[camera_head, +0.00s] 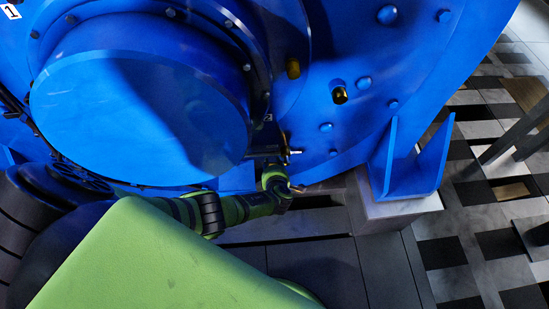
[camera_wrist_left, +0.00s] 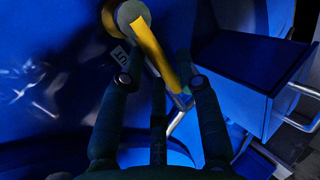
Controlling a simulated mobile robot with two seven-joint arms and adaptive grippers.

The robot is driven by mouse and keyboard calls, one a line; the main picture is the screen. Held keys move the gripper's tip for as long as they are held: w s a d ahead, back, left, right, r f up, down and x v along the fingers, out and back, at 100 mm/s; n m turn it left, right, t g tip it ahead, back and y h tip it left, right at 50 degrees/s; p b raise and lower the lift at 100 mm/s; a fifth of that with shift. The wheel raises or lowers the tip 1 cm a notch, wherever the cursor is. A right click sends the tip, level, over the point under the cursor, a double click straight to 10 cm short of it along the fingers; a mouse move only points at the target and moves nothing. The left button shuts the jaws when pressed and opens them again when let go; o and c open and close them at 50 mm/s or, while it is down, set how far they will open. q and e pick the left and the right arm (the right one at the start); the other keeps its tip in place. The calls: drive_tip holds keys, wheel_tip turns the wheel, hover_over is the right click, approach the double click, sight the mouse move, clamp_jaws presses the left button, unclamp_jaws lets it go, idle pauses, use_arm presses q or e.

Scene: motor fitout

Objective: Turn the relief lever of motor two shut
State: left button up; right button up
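In the left wrist view a yellow relief lever (camera_wrist_left: 154,52) runs from a round grey hub at the top down and right, its lower end between my spread fingers. A pale plate with the partly hidden letters "UT" (camera_wrist_left: 121,56) sits beside the hub. My left gripper (camera_wrist_left: 160,82) is open around the lever's lower part; I see no finger clamped on it. In the head view my left gripper (camera_head: 283,158) is small and dark at the blue motor's (camera_head: 210,160) lower edge, and the lever cannot be made out there. My right gripper is not in view.
A label "1" (camera_head: 11,11) shows at the motor's top left. A blue bracket (camera_head: 408,165) on a pale block (camera_head: 400,207) stands right of my gripper. In the wrist view a blue box (camera_wrist_left: 245,80) with metal handles is close on the right. Checkered floor (camera_head: 470,235) lies beyond.

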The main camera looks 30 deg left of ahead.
use_arm(q)
drive_tip(key=shift+s+d+r, duration=0.2)
drive_tip(key=shift+s+r, duration=0.25)
drive_tip(key=shift+s, duration=0.1)
drive_tip(key=v, duration=0.8)
drive_tip(key=shift+s+d+r, duration=0.2)
drive_tip(key=shift+s, duration=0.05)
